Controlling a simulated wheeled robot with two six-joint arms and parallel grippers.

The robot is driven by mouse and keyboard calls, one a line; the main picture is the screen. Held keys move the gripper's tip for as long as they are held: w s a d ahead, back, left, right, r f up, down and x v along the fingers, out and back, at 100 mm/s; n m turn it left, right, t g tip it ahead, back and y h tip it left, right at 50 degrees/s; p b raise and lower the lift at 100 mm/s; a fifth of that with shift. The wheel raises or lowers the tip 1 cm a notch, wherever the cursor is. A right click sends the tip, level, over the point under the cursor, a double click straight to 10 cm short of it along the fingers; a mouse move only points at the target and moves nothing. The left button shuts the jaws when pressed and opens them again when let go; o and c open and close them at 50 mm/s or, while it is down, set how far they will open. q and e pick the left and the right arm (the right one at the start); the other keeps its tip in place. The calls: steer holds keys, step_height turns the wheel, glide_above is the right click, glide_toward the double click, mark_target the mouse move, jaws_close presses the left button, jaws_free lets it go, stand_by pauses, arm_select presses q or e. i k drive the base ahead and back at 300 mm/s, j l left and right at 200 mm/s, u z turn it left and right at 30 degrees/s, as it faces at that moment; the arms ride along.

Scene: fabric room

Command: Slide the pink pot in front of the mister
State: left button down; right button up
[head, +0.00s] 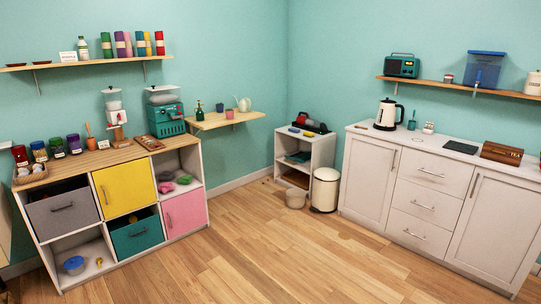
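A small wooden wall shelf (226,121) holds the task's objects, left of the room's corner. A dark green bottle with a spray top, which looks like the mister (199,111), stands at its left end. A small pinkish-purple pot (229,114) stands right of the middle, close to the shelf's front edge. It is to the right of the mister and apart from it. Both look upright, but they are small in the picture. Neither of my grippers shows in the head view.
A small teal pot (219,107) stands between the mister and the pink pot, farther back. A pale watering can (243,104) stands at the right. A teal machine (166,118) on the cube cabinet is close to the shelf's left end. The wooden floor (240,250) is clear in front.

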mark_target(229, 113)
steer(key=i, duration=4.6)
